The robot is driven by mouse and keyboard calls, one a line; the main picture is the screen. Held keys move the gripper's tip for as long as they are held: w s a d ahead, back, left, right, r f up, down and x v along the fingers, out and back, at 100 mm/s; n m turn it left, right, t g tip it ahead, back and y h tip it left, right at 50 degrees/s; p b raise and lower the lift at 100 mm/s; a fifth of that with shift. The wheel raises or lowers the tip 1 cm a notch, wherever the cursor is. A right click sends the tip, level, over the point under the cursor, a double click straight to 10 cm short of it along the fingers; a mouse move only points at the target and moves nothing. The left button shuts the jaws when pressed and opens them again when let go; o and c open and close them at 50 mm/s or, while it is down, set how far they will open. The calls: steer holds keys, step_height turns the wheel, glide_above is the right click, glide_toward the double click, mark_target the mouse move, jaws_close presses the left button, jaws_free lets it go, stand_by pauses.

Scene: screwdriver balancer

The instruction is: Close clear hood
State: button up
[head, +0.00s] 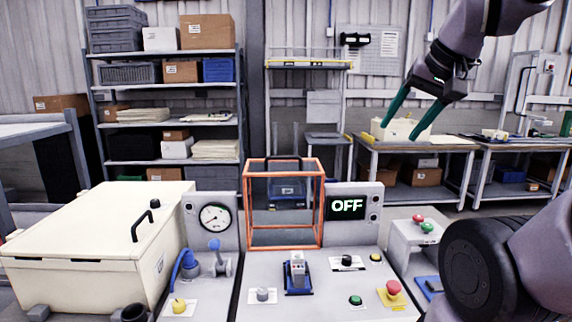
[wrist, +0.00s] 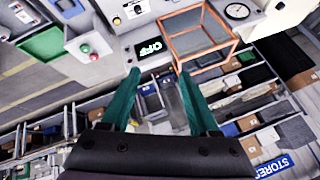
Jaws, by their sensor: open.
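The clear hood (head: 284,222) is a transparent box with an orange frame and a dark handle on top. In the head view it stands raised at the back of the console, behind a small grey device in a blue cradle (head: 298,275), not over it. The hood also shows in the wrist view (wrist: 205,38), beyond and to the right of the fingertips. My gripper (head: 401,131) is open and empty, high to the right of the hood and apart from it. Its two green fingers also show in the wrist view (wrist: 158,72).
An OFF display (head: 347,207) stands right of the hood, a gauge (head: 214,217) left of it. A cream chest (head: 95,235) fills the left. Red (head: 393,287) and green buttons sit at the console's front right. Air between gripper and hood looks clear.

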steer(key=w, duration=0.1)
steer(key=w+r, duration=0.1)
steer(key=shift+w+a+r+g, duration=0.1)
steer(key=shift+w+r+g, duration=0.05)
steer(key=shift+w+g, duration=0.15)
jaws_close()
steer(key=w+a+n+g+h, duration=0.1)
steer(key=w+a+n, duration=0.15)
steer(key=w, duration=1.25)
steer(key=w+a+n+g, duration=0.1)
steer(key=w+a, duration=0.2)
steer(key=w, duration=1.2)
steer(key=w+a+f+h, duration=0.1)
steer(key=w+a+f, duration=0.4)
steer(key=w+f, duration=0.5)
steer(key=w+r+x, duration=0.1)
steer(key=x, duration=0.9)
steer(key=shift+s+a+f+n, duration=0.1)
steer(key=shift+s+n, duration=0.1)
steer(key=shift+s, duration=0.7)
steer(key=shift+s+a+f+n, duration=0.1)
steer(key=shift+s+n, duration=0.05)
steer(key=shift+s, duration=0.75)
